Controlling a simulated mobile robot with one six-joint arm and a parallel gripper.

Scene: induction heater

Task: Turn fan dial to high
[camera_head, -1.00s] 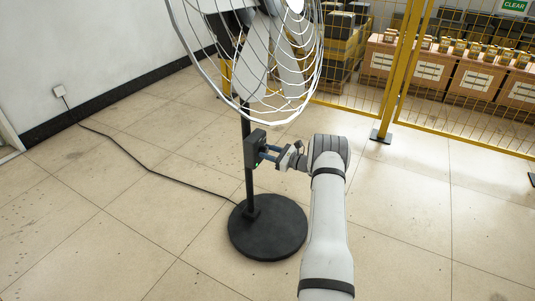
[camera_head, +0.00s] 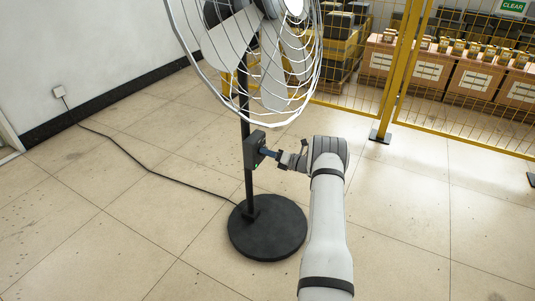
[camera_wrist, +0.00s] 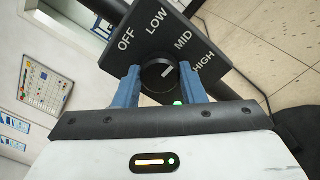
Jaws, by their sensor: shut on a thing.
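The fan dial (camera_wrist: 153,84) is a round black knob on a dark control box (camera_wrist: 150,45), seen in the wrist view. The box is labelled OFF, LOW, MID and HIGH. The knob's white mark points up and right, between MID and HIGH. My gripper (camera_wrist: 161,76) has its two blue fingers shut on the knob, one on each side. A green light (camera_wrist: 178,102) glows below the knob. In the head view, the box (camera_head: 251,150) sits on the fan's pole, with my gripper (camera_head: 268,153) against its right side.
The fan cage (camera_head: 240,116) is above my gripper. The pole stands on a round black base (camera_head: 267,240). A black cable (camera_head: 150,171) runs to a wall socket (camera_head: 59,91). A yellow mesh fence (camera_head: 465,110) stands behind. The floor around is clear.

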